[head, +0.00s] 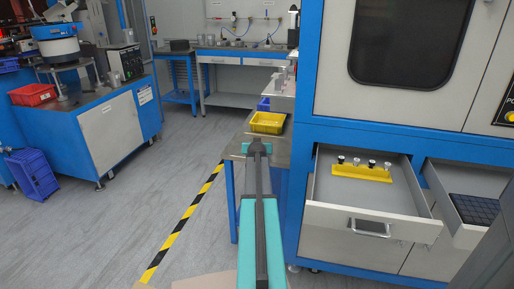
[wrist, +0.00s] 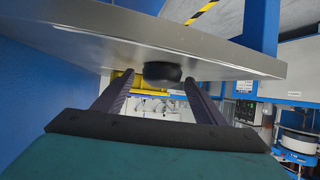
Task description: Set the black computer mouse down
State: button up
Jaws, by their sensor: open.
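The black computer mouse (wrist: 162,74) shows in the wrist view, which looks upside down. It rests on the grey metal tabletop (wrist: 215,57), which also shows in the head view (head: 237,147). My gripper (wrist: 159,82) is open, with one finger on each side of the mouse and gaps at both sides. In the head view my gripper (head: 257,150) is over the near end of the table. I cannot make out the mouse there; my arm hides that spot.
A yellow tray (head: 268,122) stands farther back on the table. To the right, an open drawer (head: 370,205) holds a yellow rack (head: 362,172), and another drawer (head: 470,207) is open.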

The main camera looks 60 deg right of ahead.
jog(key=shift+a, duration=0.1)
jog(key=p+v, duration=0.1)
jog(key=v, duration=1.1)
dwell(0.4)
dwell(0.6)
jog(key=w+a+f+n+y, duration=0.25)
jog(key=w+a+f, duration=0.25)
jog(key=a+f, duration=0.45)
jog(key=w+a+f+n+y, duration=0.1)
jog(key=w+a+f+y, duration=0.25)
jog(key=a+f, duration=0.6)
jog(key=a+f+n+g+y, duration=0.2)
jog(key=a+f+g, duration=0.1)
jog(key=a+f, duration=1.4)
jog(key=s+a+f+n+g+y, duration=0.15)
jog(key=s+a+f, duration=0.3)
jog(key=a, duration=0.55)
jog(key=s+a+f+n+g+y, duration=0.15)
jog(key=s+a+f, duration=0.3)
jog(key=a, duration=0.55)
jog(key=s+a+f+n+g, duration=0.1)
jog(key=s+a+f+g, duration=0.1)
jog(key=s+a, duration=0.4)
jog(key=s+a+f+n+g, duration=0.2)
jog(key=s+a, duration=0.4)
jog(key=s, duration=0.6)
jog(key=shift+f+g, duration=0.7)
jog(key=shift+f, duration=0.2)
